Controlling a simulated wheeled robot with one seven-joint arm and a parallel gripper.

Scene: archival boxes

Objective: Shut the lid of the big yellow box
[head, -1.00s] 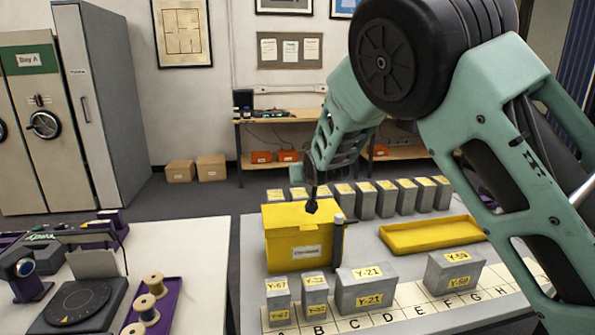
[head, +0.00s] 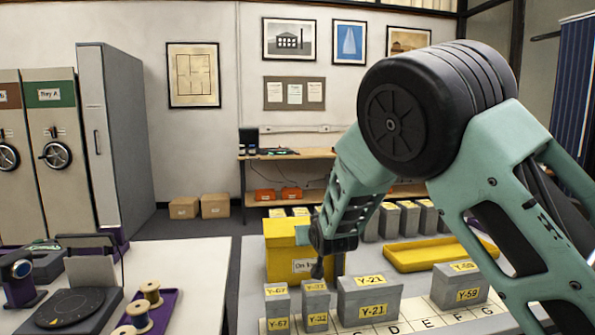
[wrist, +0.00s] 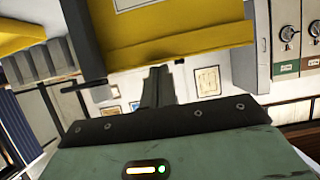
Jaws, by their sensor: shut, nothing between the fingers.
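The big yellow box (head: 280,262) stands on the grey table, left of centre in the head view, with a white label on its front. Its yellow lid (head: 283,231) lies across the top; I cannot tell whether it is fully flush. My gripper (head: 317,270) is shut and empty, pointing down in front of the box's right front side and hiding part of it. I cannot tell whether it touches the box. In the wrist view the box (wrist: 150,20) appears at the top, just beyond my dark fingers (wrist: 158,85).
Small grey boxes labelled Y-67, Y-32, Y-21 (head: 370,300) and Y-59 (head: 457,287) stand in front on a lettered strip. A yellow tray (head: 425,257) lies to the right. More grey boxes (head: 408,218) line the back. A white table (head: 195,275) with spools stands left.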

